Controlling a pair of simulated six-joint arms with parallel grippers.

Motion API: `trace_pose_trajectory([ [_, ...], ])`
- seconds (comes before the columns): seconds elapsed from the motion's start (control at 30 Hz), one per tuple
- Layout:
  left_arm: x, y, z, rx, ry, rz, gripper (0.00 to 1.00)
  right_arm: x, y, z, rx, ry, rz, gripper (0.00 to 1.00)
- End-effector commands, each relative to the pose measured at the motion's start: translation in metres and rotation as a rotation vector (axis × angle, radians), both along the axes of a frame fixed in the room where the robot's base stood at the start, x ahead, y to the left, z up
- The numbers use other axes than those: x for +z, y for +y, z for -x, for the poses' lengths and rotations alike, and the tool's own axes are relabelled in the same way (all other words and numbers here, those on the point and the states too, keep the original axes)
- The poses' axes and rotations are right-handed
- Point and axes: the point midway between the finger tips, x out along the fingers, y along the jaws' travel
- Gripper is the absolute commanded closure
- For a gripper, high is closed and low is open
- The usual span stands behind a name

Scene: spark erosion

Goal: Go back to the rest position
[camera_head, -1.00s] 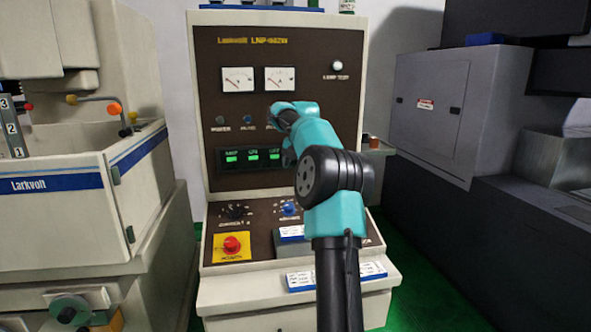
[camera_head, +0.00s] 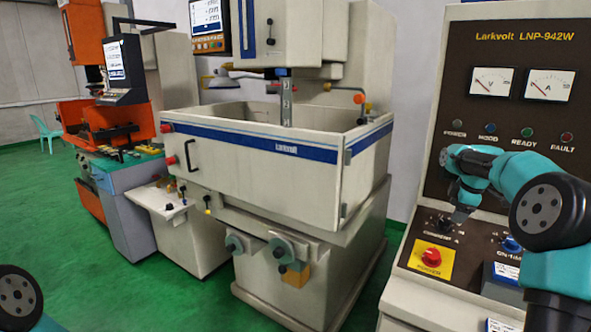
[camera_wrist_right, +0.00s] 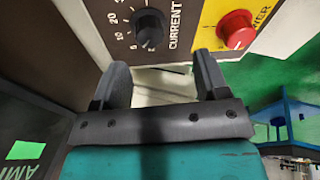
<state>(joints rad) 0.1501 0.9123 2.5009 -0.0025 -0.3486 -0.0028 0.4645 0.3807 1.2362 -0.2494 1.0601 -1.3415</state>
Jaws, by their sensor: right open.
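My right gripper (camera_head: 461,213) is in front of the control cabinet (camera_head: 432,190), close to its lower panel. In the right wrist view its two dark fingers (camera_wrist_right: 160,80) are spread apart with nothing between them. Beyond the fingertips are the black CURRENT knob (camera_wrist_right: 149,27) and the red POWER button (camera_wrist_right: 236,29); the fingers look apart from both. The red button (camera_head: 431,257) also shows on its yellow plate in the head view. Only a dark joint of my left arm (camera_head: 15,297) shows at the lower left; the left gripper is out of view.
A white Larkvolt machine with an open tank (camera_head: 270,150) stands left of the cabinet. An orange machine (camera_head: 85,120) is farther left. Green floor (camera_head: 100,270) lies open at the front left. The cabinet's meters (camera_head: 545,86) are above my right arm.

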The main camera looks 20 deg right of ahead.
Motion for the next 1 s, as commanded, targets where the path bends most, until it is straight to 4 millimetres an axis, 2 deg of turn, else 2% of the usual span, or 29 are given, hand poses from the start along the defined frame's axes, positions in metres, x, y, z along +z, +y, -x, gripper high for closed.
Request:
trace_pose_trajectory([
  [0.03,0.000,0.000,0.000,0.000,0.000,0.000,0.57,-0.009,0.017,-0.012,-0.038,-0.008,-0.023,0.32],
  [0.1,0.000,0.000,0.000,0.000,0.000,0.000,0.57,-0.020,0.038,-0.028,-0.110,-0.023,-0.058,0.32],
  [0.3,0.000,0.000,0.000,0.000,0.000,0.000,0.57,-0.060,0.105,-0.067,-0.309,-0.055,-0.171,0.32],
  [0.47,0.000,0.000,0.000,0.000,0.000,0.000,0.57,-0.101,0.169,-0.090,-0.464,-0.061,-0.276,0.32],
  [0.6,0.000,0.000,0.000,0.000,0.000,0.000,0.57,-0.149,0.234,-0.099,-0.597,-0.044,-0.378,0.32],
  [0.77,0.000,0.000,0.000,0.000,0.000,0.000,0.57,-0.214,0.303,-0.090,-0.725,0.005,-0.483,0.32],
  [0.87,0.000,0.000,0.000,0.000,0.000,0.000,0.57,-0.258,0.339,-0.072,-0.785,0.049,-0.532,0.32],
  [1.0,0.000,0.000,0.000,0.000,0.000,0.000,0.57,-0.319,0.379,-0.033,-0.841,0.117,-0.578,0.32],
])
